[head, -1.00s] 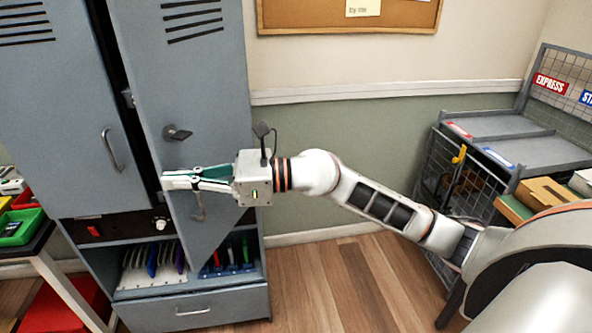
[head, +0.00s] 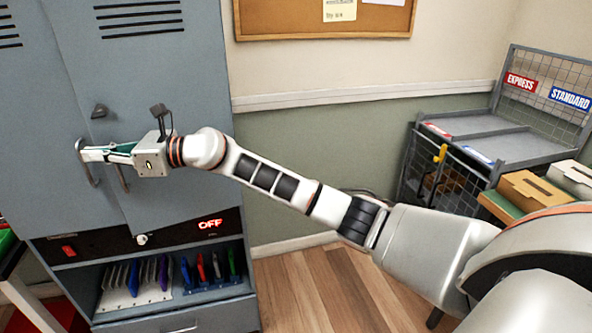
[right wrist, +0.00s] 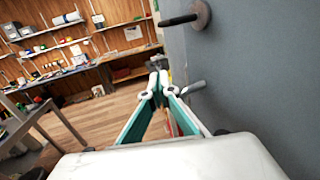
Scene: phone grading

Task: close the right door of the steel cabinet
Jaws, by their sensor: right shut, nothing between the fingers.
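The steel cabinet (head: 215,60) is grey-blue and stands at the left in the head view. Its right door (head: 170,90) is almost in line with the left door (head: 25,110); its lower corner seems to stand slightly proud, and I cannot tell whether it is fully shut. The right door has a dark knob (head: 98,111) and a bar handle (head: 122,178). My right gripper (head: 82,153) is shut and empty, in front of the doors near the left door's handle (head: 90,172); contact is unclear. In the right wrist view its fingers (right wrist: 159,82) meet beside the door surface (right wrist: 250,70). My left gripper is out of view.
Below the doors are a panel with a lit OFF sign (head: 210,224) and an open shelf with upright phones (head: 200,268), above a drawer (head: 180,325). A wire cart (head: 470,140) stands at the right. The wood floor (head: 300,285) between is clear.

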